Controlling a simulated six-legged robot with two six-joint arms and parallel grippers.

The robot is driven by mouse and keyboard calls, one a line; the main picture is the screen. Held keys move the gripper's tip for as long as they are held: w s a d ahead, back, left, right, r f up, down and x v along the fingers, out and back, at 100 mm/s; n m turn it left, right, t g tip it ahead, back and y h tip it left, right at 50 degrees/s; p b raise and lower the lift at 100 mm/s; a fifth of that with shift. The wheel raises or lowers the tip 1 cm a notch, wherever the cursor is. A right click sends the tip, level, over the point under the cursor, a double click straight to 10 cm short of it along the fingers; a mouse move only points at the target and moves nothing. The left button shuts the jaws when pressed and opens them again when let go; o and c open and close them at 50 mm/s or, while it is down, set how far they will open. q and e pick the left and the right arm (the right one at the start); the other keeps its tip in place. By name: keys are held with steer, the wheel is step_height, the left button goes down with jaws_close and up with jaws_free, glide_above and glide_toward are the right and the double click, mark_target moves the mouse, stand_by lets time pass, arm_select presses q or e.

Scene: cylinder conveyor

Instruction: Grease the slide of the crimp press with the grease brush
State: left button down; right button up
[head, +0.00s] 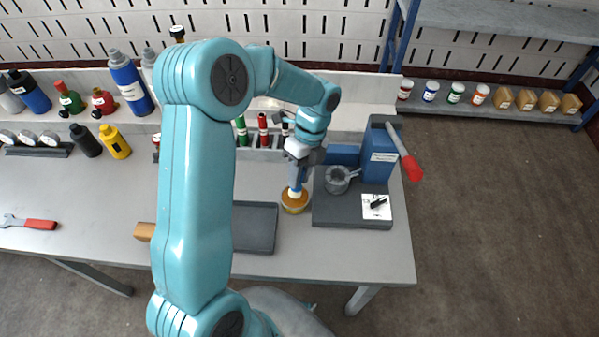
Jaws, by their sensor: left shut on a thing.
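The crimp press (378,160) stands at the right end of the bench, with a blue body on a dark grey base and a lever with a red grip (413,169) hanging out to the right. Its slide is too small to tell apart. My left gripper (299,172) points down just left of the press and is shut on the grease brush (295,190). Only the brush's lower end shows clearly. It meets the open top of an orange-yellow grease tin (294,204); how deep it dips I cannot tell. My right gripper is out of view.
A round grey metal part with a handle (338,179) and a white card with a black item (376,207) lie on the press base. A dark tray (262,228) lies left of the tin, partly behind my arm. Bottles line the back; a red-handled wrench (38,224) lies far left.

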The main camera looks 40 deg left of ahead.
arm_select(q)
steer(key=shift+f, duration=0.35)
stand_by(1.1)
steer(key=shift+r+p, duration=0.65)
steer(key=shift+r, duration=0.1)
step_height(320, 180, up, 6)
steer(key=p, duration=0.4)
steer(key=shift+f+p, duration=0.15)
steer(key=shift+p, duration=0.2)
steer(key=shift+f, duration=0.1)
